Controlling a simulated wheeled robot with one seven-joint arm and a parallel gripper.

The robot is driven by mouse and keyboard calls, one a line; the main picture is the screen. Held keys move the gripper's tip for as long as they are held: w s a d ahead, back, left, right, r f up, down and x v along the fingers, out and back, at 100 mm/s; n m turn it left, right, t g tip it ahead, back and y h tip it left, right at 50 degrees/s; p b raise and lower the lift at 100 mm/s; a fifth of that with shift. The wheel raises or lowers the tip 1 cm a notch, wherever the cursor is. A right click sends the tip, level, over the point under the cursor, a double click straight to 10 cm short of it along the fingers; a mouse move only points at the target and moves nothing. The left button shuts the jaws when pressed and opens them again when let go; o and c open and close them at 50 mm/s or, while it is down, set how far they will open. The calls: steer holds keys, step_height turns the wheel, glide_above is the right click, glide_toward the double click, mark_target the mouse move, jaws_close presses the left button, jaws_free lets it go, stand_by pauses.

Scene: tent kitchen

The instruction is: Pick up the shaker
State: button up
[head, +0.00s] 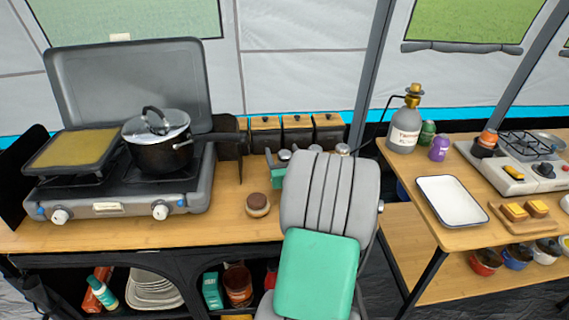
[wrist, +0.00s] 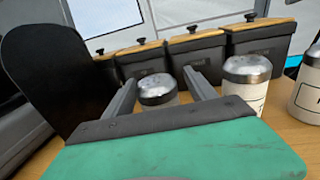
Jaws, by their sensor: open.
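A shaker (wrist: 157,90) with a domed metal lid stands between the two fingers of my gripper (wrist: 160,78) in the wrist view. The fingers are open, one on each side of it, and I see no clear contact. Its lower body is hidden behind the gripper's dark front edge. Its metal lid also shows in the head view (head: 284,155), just by the fingers. A second shaker (wrist: 247,82) with a white labelled body stands just right of the right finger. A third (wrist: 308,88) is cut off at the right edge of the wrist view.
Black canisters with wooden lids (head: 297,133) stand behind the shakers. A dark upright panel (wrist: 50,75) is close on the left. The stove (head: 110,207) with a pot (head: 160,155) is farther left. A small round brown-topped item (head: 257,204) sits on the wooden counter.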

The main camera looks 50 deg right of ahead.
jaws_close()
stand_by(0.7)
